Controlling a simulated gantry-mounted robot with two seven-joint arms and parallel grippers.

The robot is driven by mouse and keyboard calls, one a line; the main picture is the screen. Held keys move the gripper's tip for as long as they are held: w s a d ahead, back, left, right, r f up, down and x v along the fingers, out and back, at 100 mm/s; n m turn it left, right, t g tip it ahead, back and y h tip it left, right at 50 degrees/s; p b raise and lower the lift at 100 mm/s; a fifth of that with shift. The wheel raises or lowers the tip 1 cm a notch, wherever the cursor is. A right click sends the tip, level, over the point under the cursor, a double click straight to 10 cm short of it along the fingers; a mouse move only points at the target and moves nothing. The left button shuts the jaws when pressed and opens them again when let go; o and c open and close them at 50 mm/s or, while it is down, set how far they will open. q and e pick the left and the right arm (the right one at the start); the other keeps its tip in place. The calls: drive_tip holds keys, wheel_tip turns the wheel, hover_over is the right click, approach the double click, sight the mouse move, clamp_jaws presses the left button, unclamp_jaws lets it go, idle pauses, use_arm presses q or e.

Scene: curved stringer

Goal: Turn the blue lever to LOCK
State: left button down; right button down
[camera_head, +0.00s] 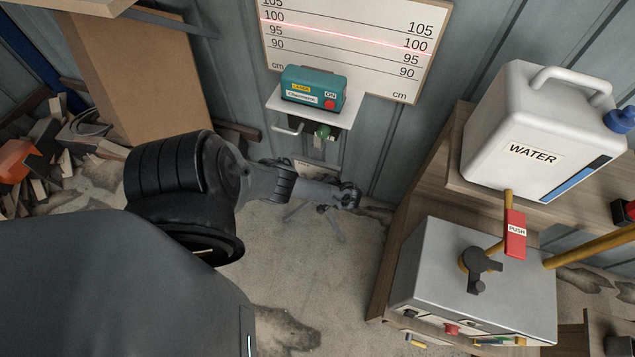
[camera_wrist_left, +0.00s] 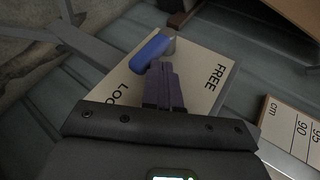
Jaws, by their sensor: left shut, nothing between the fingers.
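The blue lever (camera_wrist_left: 152,52) lies slanted across a pale panel (camera_wrist_left: 196,58) in the left wrist view. The panel carries the word FREE to the right of the lever and the word LOCK, partly covered by my gripper, at lower left. My left gripper (camera_wrist_left: 161,68) is shut and empty, its fingertips right beside the lever's lower side; I cannot tell if they touch it. In the head view my left gripper (camera_head: 350,195) is low near the wall, and the lever cannot be made out there. My right gripper is not in view.
A teal laser box (camera_head: 314,89) sits on a small white wall shelf (camera_head: 344,112) above my left wrist, with a green knob (camera_head: 322,131) under it. A wooden shelf with a water canister (camera_head: 540,130) and a grey metal box (camera_head: 440,268) stands at right. Scrap wood lies at left.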

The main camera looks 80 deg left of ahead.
use_arm(q)
drive_tip(key=a+r+p+v, duration=0.1)
drive_tip(key=p+v, duration=0.5)
drive_tip(key=v, duration=0.6)
drive_tip(key=shift+s+r, duration=0.25)
drive_tip(key=shift+r, duration=0.2)
